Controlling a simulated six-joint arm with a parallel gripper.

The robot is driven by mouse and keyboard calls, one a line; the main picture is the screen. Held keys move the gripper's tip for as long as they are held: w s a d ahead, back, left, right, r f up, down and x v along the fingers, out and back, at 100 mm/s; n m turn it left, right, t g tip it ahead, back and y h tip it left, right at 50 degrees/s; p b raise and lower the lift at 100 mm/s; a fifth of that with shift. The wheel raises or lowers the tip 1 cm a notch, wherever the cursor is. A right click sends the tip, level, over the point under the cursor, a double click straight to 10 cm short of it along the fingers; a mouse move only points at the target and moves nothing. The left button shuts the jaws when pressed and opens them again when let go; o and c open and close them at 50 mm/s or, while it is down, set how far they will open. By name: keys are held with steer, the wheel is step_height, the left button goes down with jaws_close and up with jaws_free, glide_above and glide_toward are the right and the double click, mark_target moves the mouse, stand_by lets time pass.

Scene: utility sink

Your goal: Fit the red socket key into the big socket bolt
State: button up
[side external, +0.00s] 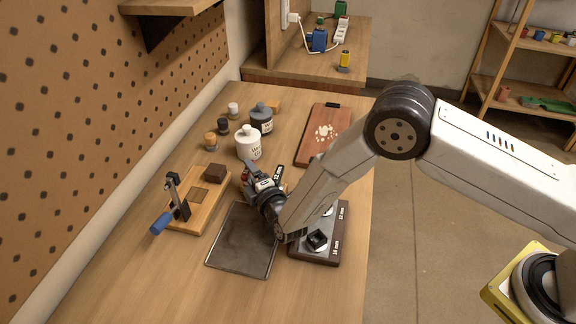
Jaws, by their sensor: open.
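My gripper (254,174) is open, low over the middle of the bench. A small red piece (245,177) shows at its left finger; it may be the red socket key, but most of it is hidden and I cannot tell whether it sits between the fingers. Round silvery parts are partly hidden by my arm, so I cannot tell which is the big socket bolt.
A dark flat mat (238,250) lies left of the block. A wooden board with a blue-handled clamp (161,223) is further left. A white jar (248,143) and a grey jar (261,117) stand behind the gripper. A reddish board (341,135) lies back right. The near bench is clear.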

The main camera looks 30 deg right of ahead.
stand_by(0.3)
jaws_close()
steer(key=shift+r, duration=0.2)
step_height(320, 180, up, 10)
steer(key=shift+f, duration=0.15)
stand_by(0.8)
stand_by(0.5)
steer(key=s+d+m+g+h, duration=0.1)
steer(key=s+m+h, duration=0.3)
steer(key=s, duration=0.7)
steer(key=s+d+m+g+h, duration=0.2)
steer(key=s+m+g+h, duration=0.1)
steer(key=s+h, duration=0.5)
steer(key=s+m, duration=0.1)
steer(key=s, duration=0.2)
steer(key=shift+s+d+r+m+g, duration=0.2)
steer(key=shift+s+r+m+g, duration=0.1)
steer(key=shift+g, duration=0.1)
